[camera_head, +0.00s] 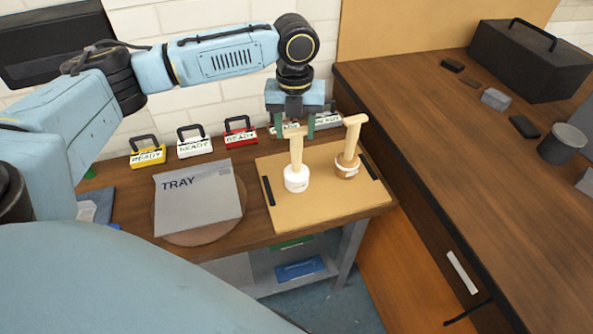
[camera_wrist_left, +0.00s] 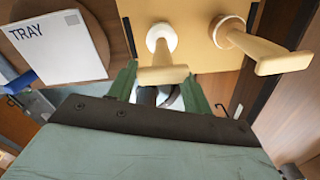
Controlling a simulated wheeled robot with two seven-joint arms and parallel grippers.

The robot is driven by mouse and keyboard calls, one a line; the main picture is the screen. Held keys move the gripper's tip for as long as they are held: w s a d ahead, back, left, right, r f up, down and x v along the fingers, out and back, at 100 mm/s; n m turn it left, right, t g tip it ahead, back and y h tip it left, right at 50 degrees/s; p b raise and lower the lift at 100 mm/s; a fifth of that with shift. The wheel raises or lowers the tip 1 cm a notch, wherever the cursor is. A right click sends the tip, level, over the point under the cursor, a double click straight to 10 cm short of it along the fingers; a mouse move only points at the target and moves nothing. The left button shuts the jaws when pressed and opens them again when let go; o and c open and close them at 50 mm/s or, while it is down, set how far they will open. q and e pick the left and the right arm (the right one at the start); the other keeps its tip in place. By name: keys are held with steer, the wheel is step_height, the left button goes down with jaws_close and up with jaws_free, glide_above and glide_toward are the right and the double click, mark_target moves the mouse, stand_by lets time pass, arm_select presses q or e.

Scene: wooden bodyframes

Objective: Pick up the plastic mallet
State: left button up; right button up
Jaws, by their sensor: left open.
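The plastic mallet (camera_head: 297,178) stands on its white head on a tan board (camera_head: 325,206), its pale handle pointing up. It also shows in the left wrist view (camera_wrist_left: 161,38), handle end toward me. A second mallet (camera_head: 347,165) with a wooden-looking head stands to its right, and it also shows in the left wrist view (camera_wrist_left: 270,55). My left gripper (camera_head: 292,126) is open at the height of the plastic mallet's handle top. In the left wrist view the handle end appears between the green fingers (camera_wrist_left: 157,86); contact cannot be told. My right gripper is out of view.
A grey sheet marked TRAY (camera_head: 208,205) lies left of the board on a round brown mat. Several small READY-labelled boxes, one red (camera_head: 240,137), line the back by the wall. A higher wooden bench (camera_head: 470,130) with a dark toolbox (camera_head: 525,60) rises at right.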

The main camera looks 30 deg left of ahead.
mark_target(297, 143)
arm_select(q)
step_height(297, 143, down, 5)
steer(key=shift+w+f+b, duration=0.1)
steer(key=shift+w+b, duration=0.05)
steer(key=shift+b, duration=0.15)
steer(key=shift+c, duration=0.2)
steer(key=c, duration=1)
steer(key=shift+c, duration=0.2)
